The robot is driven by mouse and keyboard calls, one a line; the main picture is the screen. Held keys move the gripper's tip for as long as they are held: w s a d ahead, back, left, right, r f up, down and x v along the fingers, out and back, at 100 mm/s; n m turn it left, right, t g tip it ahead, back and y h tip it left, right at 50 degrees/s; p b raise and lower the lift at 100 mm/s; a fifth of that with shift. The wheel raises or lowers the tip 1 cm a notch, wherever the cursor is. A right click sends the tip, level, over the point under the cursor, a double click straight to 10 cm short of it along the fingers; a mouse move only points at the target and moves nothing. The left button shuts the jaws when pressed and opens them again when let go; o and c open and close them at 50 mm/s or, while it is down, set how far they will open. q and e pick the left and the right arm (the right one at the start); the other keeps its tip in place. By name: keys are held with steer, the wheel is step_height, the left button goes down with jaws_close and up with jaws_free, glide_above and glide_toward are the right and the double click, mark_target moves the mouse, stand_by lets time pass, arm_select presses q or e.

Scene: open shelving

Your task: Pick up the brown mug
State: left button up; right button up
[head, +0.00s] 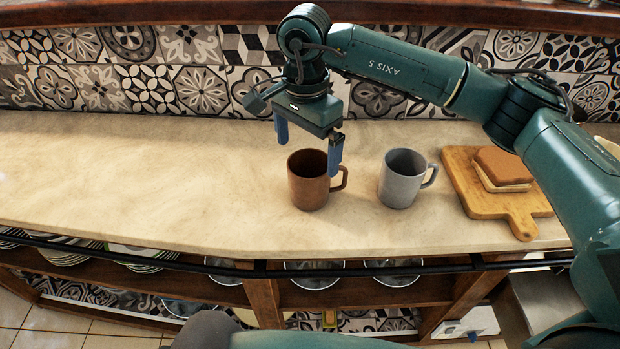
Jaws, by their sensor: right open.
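The brown mug (307,186) stands upright on the beige counter, with its handle to the right. My right gripper (308,154) comes in from the right, pointing down just above and behind the mug. It is open and empty, with its two blue fingers spread apart. The right finger overlaps the mug's rim and the top of its handle in the picture; I cannot tell whether it touches. My left gripper is out of view.
A grey mug (399,186) stands to the right of the brown mug. Farther right, a wooden board (519,222) holds a sandwich (502,168). The counter (140,170) is clear on the left. A tiled wall (150,75) runs behind; shelves with dishes are below.

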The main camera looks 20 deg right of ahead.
mark_target(310, 173)
steer(key=shift+s+d+f+p, duration=0.15)
steer(key=shift+f+p, duration=0.15)
steer(key=shift+f, duration=1.4)
steer(key=shift+s+d+f+p, duration=0.1)
steer(key=shift+f+p, duration=0.2)
steer(key=shift+f, duration=1.4)
steer(key=shift+c, duration=0.6)
steer(key=shift+r, duration=0.1)
steer(key=c, duration=1.2)
steer(key=shift+o, duration=0.2)
